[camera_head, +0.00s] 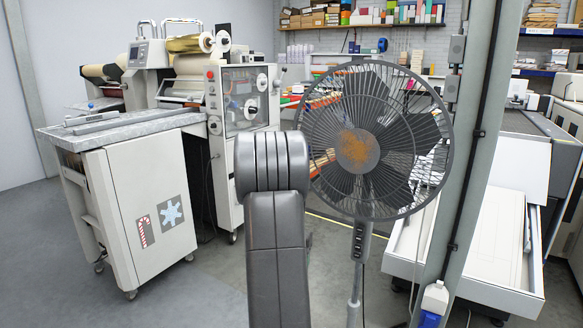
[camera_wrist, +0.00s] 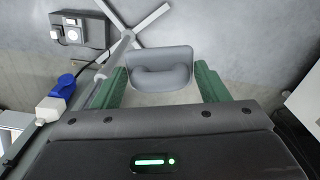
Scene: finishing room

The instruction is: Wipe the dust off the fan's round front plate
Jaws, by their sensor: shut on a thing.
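The fan (camera_head: 375,140) stands upright, its round wire cage facing me. The round front plate (camera_head: 357,148) at its centre carries a patchy orange-brown layer of dust. In the wrist view, the green fingers of my gripper (camera_wrist: 162,82) are shut on a grey pad with a rounded grip (camera_wrist: 160,56). The pad is held above the floor, apart from the fan's plate as far as I can see. In the head view my grey arm stands left of the fan, and the gripper and pad do not show. The fan cage is not in the wrist view.
A grey post (camera_head: 465,160) stands just right of the fan, with a white and blue plug (camera_head: 432,300) low on it. A white machine cabinet (camera_head: 140,205) is at left. An open white drawer (camera_head: 495,245) is at right. Bare floor lies at front left.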

